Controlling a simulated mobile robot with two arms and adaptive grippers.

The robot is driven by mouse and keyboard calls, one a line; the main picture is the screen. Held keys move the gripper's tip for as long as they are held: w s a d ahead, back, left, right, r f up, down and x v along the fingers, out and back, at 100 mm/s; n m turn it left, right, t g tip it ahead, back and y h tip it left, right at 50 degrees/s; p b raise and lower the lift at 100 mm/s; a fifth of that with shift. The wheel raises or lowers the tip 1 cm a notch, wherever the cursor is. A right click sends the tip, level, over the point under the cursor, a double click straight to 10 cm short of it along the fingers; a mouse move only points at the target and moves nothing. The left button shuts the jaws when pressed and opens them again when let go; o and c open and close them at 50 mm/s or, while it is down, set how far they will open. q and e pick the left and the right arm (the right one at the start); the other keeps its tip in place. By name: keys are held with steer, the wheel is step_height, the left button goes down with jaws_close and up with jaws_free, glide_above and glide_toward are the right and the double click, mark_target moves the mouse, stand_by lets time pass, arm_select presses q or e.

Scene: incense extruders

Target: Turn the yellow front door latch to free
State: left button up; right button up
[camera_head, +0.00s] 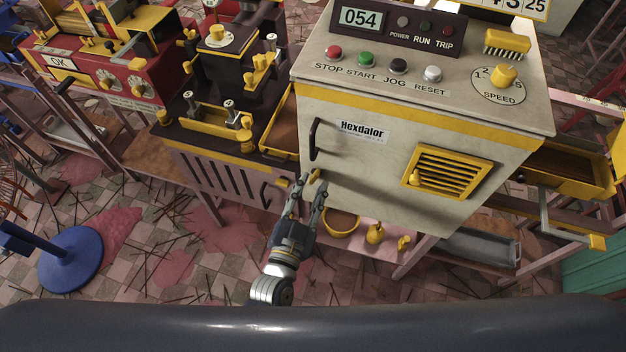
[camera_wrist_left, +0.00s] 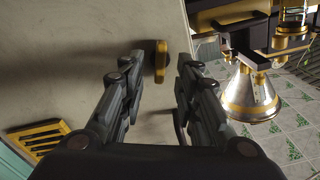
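The small yellow latch (camera_head: 316,174) sits low on the left side of the cream cabinet's front door (camera_head: 375,185), below a dark door handle (camera_head: 314,140). In the left wrist view the latch (camera_wrist_left: 161,61) is a short yellow bar, upright in the picture, just beyond and between my fingertips. My left gripper (camera_head: 312,184) points up at the latch; its fingers (camera_wrist_left: 159,68) are spread, with a gap around the latch. I cannot tell whether either finger touches it. My right gripper is not in view.
A yellow vent grille (camera_head: 447,172) is on the door's right. A dark machine with a slotted front (camera_head: 222,182) stands close left of the cabinet. A metal funnel (camera_wrist_left: 250,95) shows right of my fingers.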

arm_select(q)
steer(key=shift+x, duration=1.25)
jaws_close()
steer(key=shift+n, duration=0.3)
steer(key=n+p, duration=0.1)
steer(key=n, duration=0.1)
steer(key=shift+n, duration=0.3)
steer(key=n, duration=0.3)
steer(key=shift+a+n, duration=0.15)
steer(key=shift+n, duration=0.15)
steer(key=n, duration=0.6)
steer(key=shift+a+f+n, duration=0.1)
steer(key=shift+n, duration=0.2)
